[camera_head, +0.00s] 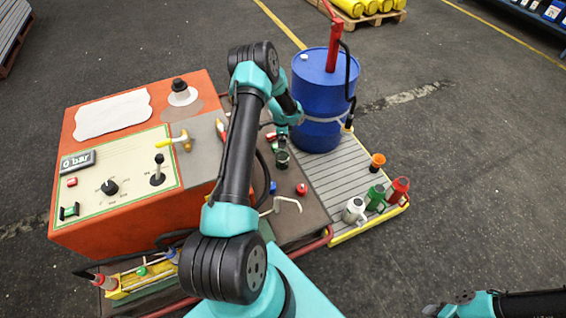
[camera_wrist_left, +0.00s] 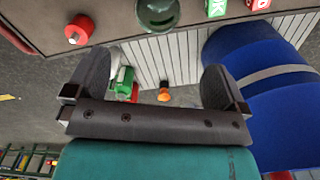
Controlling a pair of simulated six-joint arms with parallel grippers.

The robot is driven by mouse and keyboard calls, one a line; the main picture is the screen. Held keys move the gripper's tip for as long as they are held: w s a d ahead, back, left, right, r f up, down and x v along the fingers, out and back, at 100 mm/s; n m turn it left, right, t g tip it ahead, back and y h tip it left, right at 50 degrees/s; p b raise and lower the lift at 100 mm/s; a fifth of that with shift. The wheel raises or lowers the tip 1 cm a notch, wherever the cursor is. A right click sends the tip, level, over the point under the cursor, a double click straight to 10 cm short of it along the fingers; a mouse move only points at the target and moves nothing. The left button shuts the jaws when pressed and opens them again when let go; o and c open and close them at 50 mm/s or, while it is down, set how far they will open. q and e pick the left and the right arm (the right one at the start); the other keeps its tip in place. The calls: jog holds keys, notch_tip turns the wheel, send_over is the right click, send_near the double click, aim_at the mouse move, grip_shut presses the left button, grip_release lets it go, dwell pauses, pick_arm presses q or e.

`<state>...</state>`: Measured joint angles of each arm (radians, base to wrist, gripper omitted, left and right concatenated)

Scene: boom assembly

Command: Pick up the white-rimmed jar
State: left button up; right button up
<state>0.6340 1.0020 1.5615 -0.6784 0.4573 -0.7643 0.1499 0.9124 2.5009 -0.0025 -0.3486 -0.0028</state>
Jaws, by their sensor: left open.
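A small dark green round jar (camera_head: 282,159) stands on the brown deck just below my left gripper in the head view. It is small there, and its rim colour is hard to make out. In the left wrist view a green round jar (camera_wrist_left: 157,14) is cut by the top edge, beyond the fingertips. My left gripper (camera_wrist_left: 155,65) is open with nothing between its fingers; in the head view the left gripper (camera_head: 281,136) is partly hidden by its wrist. My right gripper (camera_head: 440,309) is at the bottom right, far from the jar; its fingers are unclear.
A blue drum (camera_head: 320,95) stands on the slatted platform close to the right of my left wrist. A red knob (camera_head: 301,189) and a white bent handle (camera_head: 282,205) are near the jar. White (camera_head: 354,211), green (camera_head: 376,197) and red (camera_head: 399,190) containers stand at the platform's edge.

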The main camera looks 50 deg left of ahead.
aim_at(282, 151)
pick_arm(q)
notch_tip(282, 151, down, 11)
jog(key=shift+f, duration=0.1)
dwell(0.3)
jog(key=shift+s+f, duration=0.15)
jog(key=shift+f, duration=2.45)
jog(key=c, duration=1)
